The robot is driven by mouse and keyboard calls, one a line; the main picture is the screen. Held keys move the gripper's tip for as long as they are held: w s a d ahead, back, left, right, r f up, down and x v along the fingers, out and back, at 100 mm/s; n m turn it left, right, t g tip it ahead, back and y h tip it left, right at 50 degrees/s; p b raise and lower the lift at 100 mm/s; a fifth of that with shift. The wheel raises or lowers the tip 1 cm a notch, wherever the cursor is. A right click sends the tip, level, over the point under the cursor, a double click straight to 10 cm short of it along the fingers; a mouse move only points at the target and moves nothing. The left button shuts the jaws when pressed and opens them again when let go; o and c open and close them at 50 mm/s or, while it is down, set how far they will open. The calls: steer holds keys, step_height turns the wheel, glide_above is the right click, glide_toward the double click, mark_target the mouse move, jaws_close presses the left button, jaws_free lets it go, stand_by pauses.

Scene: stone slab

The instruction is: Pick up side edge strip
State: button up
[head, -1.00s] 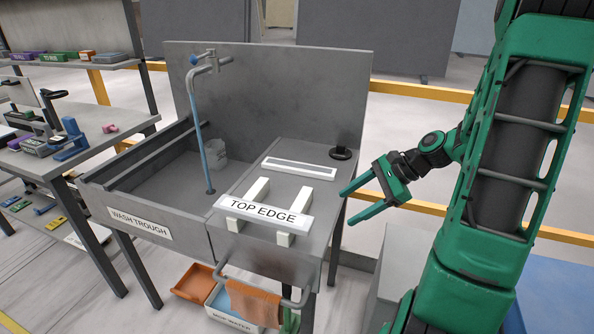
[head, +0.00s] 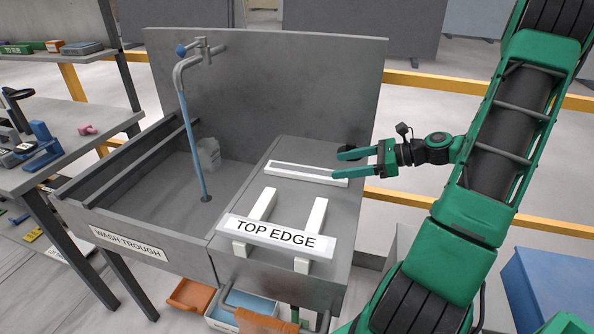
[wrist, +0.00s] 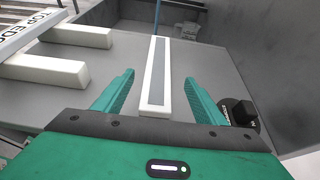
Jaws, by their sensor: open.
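A flat narrow strip (head: 300,173), grey with a white border, lies on the grey worktop beside the wash trough; I take it as the side edge strip. It also shows in the wrist view (wrist: 156,70), running lengthwise away from me. My green gripper (head: 338,164) is open and empty at the strip's right end. In the wrist view its fingers (wrist: 158,85) stand to the left and right of the near part of the strip, apart from it. How high they are above the worktop is hard to tell.
A white board labelled TOP EDGE (head: 270,234) lies across two white blocks (head: 316,220) at the worktop's front. A black round object (wrist: 243,112) sits right of my right finger. The wash trough (head: 150,195) with its tap (head: 185,90) is left; a tall panel (head: 290,90) stands behind.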

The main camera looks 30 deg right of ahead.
mark_target(307, 170)
steer(key=x, duration=0.5)
steer(key=shift+w+a+r, duration=0.1)
steer(key=shift+a, duration=0.3)
steer(key=shift+x, duration=2.5)
steer(key=shift+w+d, duration=0.1)
steer(key=shift+d, duration=0.05)
steer(key=c, duration=1.5)
steer(key=shift+o, duration=0.2)
